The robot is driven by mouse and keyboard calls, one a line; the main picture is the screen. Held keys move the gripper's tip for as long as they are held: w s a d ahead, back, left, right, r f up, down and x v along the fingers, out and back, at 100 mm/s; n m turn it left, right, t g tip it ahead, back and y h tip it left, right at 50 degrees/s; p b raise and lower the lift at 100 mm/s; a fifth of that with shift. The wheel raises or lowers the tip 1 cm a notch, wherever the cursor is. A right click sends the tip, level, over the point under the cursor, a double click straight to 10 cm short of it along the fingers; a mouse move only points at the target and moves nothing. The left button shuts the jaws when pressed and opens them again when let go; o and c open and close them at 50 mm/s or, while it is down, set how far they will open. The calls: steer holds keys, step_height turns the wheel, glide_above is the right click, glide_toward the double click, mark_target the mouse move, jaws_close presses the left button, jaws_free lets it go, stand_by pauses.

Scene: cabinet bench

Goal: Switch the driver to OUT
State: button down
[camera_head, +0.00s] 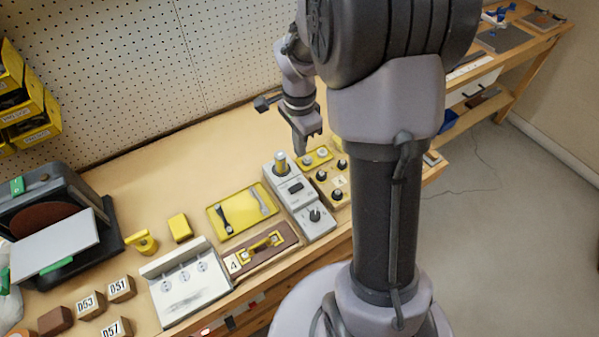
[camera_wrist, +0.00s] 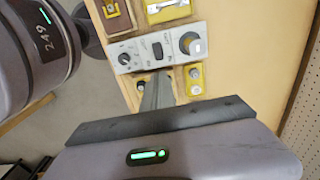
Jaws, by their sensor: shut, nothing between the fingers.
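The likely driver is a grey panel box (camera_head: 300,205) on the bench, left of my gripper in the head view. It has a tall knob with a yellowish top (camera_head: 281,163) at its far end, a dark window or switch (camera_head: 295,187) in the middle and a black knob (camera_head: 315,214) at the near end. The wrist view shows the panel (camera_wrist: 173,50) with the black knob (camera_wrist: 124,58) on its left and the larger knob (camera_wrist: 189,43) on its right. Its lettering is too small to read. My gripper (camera_head: 302,150) is shut and empty, pointing down beside the box.
A board with several black knobs (camera_head: 338,180) stands right of the box. A yellow tray with tools (camera_head: 243,208), a brown board with a yellow handle (camera_head: 262,250) and a white panel (camera_head: 187,280) lie to the left. The bench behind is clear.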

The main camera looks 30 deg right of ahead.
mark_target(299, 185)
step_height(299, 185, down, 14)
steer(key=b, duration=0.5)
steer(key=shift+s+a, duration=0.1)
steer(key=shift+r, duration=0.1)
